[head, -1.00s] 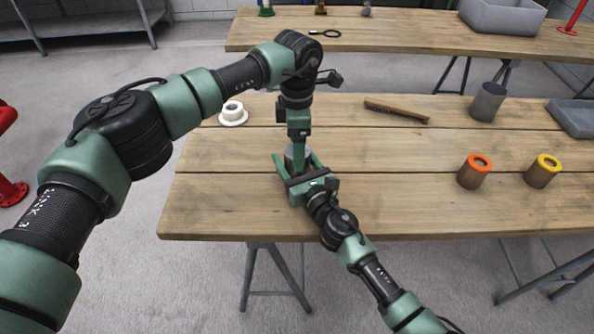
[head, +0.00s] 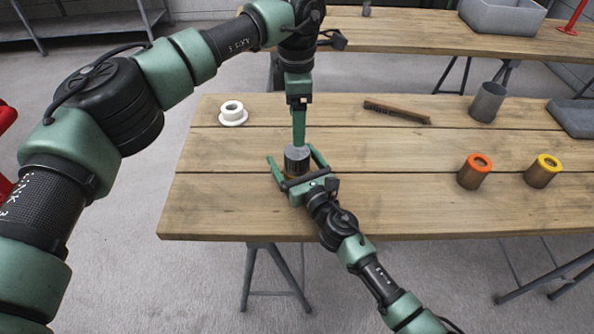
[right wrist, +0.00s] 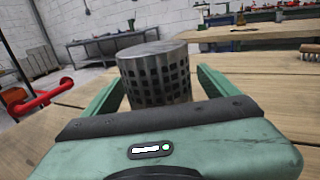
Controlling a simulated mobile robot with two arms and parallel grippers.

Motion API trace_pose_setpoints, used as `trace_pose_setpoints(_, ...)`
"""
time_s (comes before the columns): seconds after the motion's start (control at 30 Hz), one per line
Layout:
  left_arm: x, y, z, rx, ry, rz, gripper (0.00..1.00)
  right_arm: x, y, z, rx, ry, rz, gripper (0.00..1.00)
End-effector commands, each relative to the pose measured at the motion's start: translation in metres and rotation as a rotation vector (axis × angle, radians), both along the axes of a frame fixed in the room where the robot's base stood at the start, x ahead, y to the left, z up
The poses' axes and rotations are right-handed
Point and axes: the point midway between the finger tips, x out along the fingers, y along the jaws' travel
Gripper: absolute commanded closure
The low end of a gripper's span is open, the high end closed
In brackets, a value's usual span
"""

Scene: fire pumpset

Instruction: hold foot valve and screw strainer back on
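A grey metal strainer (head: 297,159) with a flat top stands upright near the front edge of the table. The right wrist view shows its perforated side (right wrist: 156,78). A bit of yellowish material shows under it in the head view; the foot valve is otherwise hidden or cannot be made out. My right gripper (head: 296,162) is open, with one finger on each side of the strainer and a gap visible at the left finger. My left gripper (head: 299,143) points down just above the strainer's top. Its fingers are seen edge-on, so their opening is hidden.
A white flanged ring (head: 233,114) lies at the back left of the table. A brush (head: 397,112) and a grey cup (head: 487,102) are at the back right. Orange-topped (head: 474,172) and yellow-topped (head: 543,171) cylinders stand at right. The table's middle is clear.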

Motion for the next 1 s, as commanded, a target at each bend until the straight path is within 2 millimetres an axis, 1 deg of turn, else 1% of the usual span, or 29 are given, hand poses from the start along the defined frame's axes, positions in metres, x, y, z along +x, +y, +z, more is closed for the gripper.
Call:
trace_pose_setpoints(0.17,0.0,0.0,0.0,0.0,0.0,0.0,0.19,0.0,0.0,0.001,0.0,-0.002,0.0,0.11)
trace_pose_setpoints(0.27,0.0,0.0,0.0,0.0,0.0,0.0,0.19,-0.003,-0.002,0.001,0.0,-0.001,0.0,0.11)
trace_pose_setpoints(0.37,0.0,0.0,0.002,0.0,0.0,0.0,0.19,-0.014,-0.007,0.0,-0.002,-0.001,0.0,0.11)
trace_pose_setpoints(0.6,0.0,0.0,0.003,0.0,0.0,0.0,0.19,-0.051,-0.024,0.0,-0.001,0.0,0.001,0.11)
trace_pose_setpoints(0.7,0.0,0.0,0.002,0.0,0.0,0.0,0.19,-0.062,-0.029,0.0,-0.001,0.0,0.0,0.11)
trace_pose_setpoints(0.8,0.0,0.0,0.002,0.0,0.0,0.0,0.19,-0.069,-0.032,0.0,-0.001,0.0,0.0,0.11)
trace_pose_setpoints(1.0,0.0,0.0,0.002,0.0,0.0,0.0,0.19,-0.071,-0.033,0.0,0.0,-0.001,0.0,0.11)
